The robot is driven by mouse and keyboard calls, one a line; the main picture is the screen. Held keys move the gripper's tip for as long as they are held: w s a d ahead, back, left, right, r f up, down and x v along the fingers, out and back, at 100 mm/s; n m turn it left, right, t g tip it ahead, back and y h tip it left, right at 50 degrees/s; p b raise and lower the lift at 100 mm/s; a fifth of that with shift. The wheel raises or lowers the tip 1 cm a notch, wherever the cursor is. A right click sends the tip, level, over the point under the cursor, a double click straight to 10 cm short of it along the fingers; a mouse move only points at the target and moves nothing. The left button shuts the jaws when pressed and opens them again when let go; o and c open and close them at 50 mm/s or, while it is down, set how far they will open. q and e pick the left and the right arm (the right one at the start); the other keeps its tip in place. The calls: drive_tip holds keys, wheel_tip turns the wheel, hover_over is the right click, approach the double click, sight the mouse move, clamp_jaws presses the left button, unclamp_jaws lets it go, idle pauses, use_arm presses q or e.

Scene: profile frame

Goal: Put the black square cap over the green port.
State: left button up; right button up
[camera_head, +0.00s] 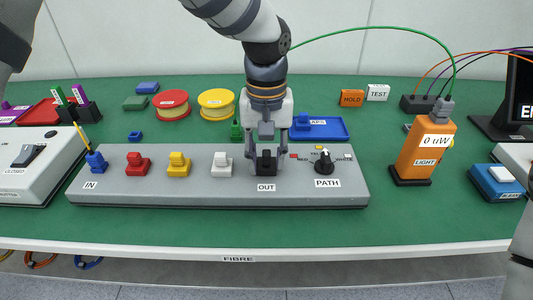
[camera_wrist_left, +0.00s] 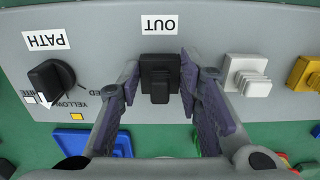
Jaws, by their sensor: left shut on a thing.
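The black square cap (camera_head: 266,163) sits at the OUT place on the grey panel (camera_head: 218,196), upright behind the OUT label. My left gripper (camera_head: 266,153) comes down over it, with its fingers shut on the cap's two sides. In the left wrist view the cap (camera_wrist_left: 160,76) shows between the two fingertips of the gripper (camera_wrist_left: 160,82). My right gripper is not in view.
Blue (camera_head: 96,162), red (camera_head: 138,164), yellow (camera_head: 178,164) and white (camera_head: 222,165) pieces stand along the panel left of the cap. The black PATH knob (camera_head: 325,165) is to the right. An orange light meter (camera_head: 425,148) stands further right. The front of the green table is clear.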

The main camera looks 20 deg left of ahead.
use_arm(q)
drive_tip(key=o, duration=0.9)
drive_tip(key=shift+c, duration=0.2)
wheel_tip(320, 180, up, 12)
